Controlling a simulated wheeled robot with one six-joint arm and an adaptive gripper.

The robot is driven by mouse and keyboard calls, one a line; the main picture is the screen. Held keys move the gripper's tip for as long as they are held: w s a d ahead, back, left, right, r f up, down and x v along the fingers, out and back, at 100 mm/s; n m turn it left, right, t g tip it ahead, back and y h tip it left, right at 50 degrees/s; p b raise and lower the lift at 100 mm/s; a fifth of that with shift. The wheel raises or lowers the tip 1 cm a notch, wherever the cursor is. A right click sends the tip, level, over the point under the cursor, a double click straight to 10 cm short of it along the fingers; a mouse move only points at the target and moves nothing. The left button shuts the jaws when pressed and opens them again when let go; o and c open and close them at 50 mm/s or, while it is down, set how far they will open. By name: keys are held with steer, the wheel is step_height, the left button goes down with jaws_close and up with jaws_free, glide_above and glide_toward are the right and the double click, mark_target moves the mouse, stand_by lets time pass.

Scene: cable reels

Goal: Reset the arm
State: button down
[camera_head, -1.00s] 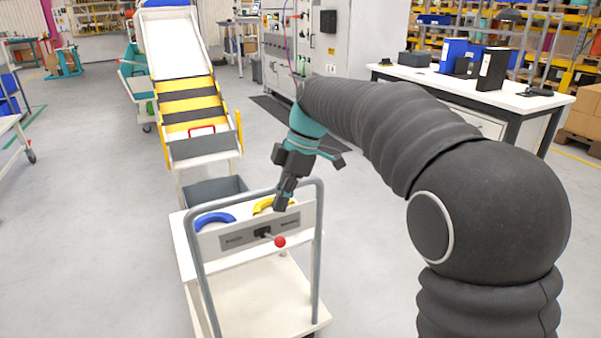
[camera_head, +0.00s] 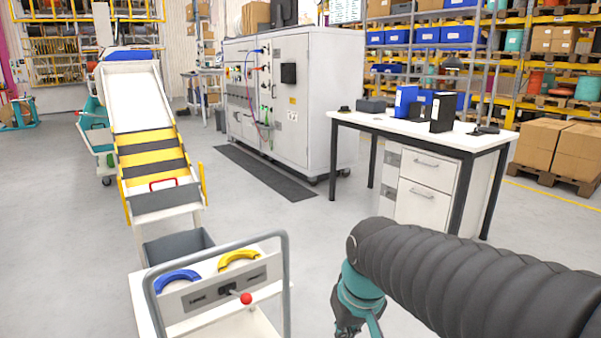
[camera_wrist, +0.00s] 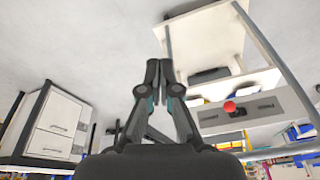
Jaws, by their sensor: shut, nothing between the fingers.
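My gripper (camera_wrist: 159,68) is shut and empty in the wrist view, its two fingertips together over bare grey floor beside the trolley. In the head view my gripper (camera_head: 358,328) hangs low at the bottom edge, right of the trolley, and its tips are cut off or hidden. My black ribbed arm comes in from the lower right. The white trolley (camera_head: 207,323) has a grey tube handle and a panel (camera_head: 200,298) with a red-knobbed lever (camera_head: 246,298). The red knob also shows in the wrist view (camera_wrist: 229,106). The gripper is apart from the trolley.
A blue ring part (camera_head: 177,277) and a yellow one (camera_head: 238,259) sit on the trolley. Behind it are a grey bin (camera_head: 178,246) and a yellow-and-black striped chute (camera_head: 153,160). A white desk (camera_head: 420,132) stands right, a grey cabinet (camera_head: 330,110) behind. Floor between trolley and desk is clear.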

steer(key=s+d+r+m+t+h, duration=0.1)
steer(key=s+d+m+t, duration=0.1)
steer(key=s+d, duration=0.6)
steer(key=shift+s+r+m+t, duration=0.2)
steer(key=shift+s+m+t, duration=0.25)
steer(key=shift+s, duration=0.6)
